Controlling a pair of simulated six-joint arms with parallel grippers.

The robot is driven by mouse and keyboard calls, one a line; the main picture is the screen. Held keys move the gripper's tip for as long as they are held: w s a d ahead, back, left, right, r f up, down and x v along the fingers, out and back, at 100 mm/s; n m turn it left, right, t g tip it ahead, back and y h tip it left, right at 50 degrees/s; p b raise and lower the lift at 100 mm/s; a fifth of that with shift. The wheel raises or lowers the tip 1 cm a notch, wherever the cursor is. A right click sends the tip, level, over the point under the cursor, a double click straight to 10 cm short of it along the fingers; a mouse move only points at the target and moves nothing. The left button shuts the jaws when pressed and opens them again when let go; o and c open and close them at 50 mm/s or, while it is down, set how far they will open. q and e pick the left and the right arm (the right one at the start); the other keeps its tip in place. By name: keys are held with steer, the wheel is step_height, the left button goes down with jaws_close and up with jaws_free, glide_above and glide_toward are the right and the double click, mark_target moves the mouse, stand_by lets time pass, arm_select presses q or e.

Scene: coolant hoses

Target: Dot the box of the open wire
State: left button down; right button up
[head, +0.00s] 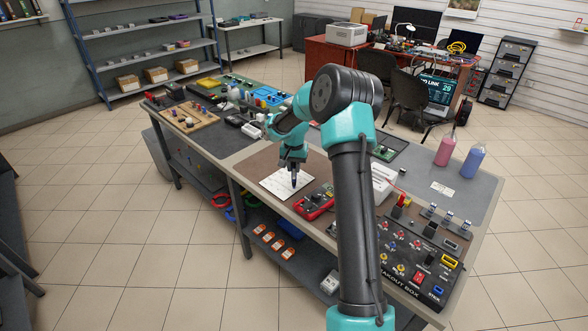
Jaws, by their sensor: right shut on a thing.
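A white sheet (275,184) lies on a brown mat on the bench; its markings are too small to read. My right gripper (294,173) is over the sheet, shut on a dark, upright pen (294,181). The pen's tip is at or just above the paper; I cannot tell whether it touches. A red multimeter (316,206) lies beside the sheet, to its right. A black breakout box (398,262) with coloured sockets and plugs is at the bench's right end, partly hidden by my right arm. My left gripper is not in view.
Behind the sheet are a wooden board with pegs (190,117), a blue tray (268,96) and small parts. A pink bottle (445,149) and a blue bottle (472,162) stand at the far right edge. A white device (383,180) sits near my arm.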

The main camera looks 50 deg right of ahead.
steer(key=shift+r, duration=3)
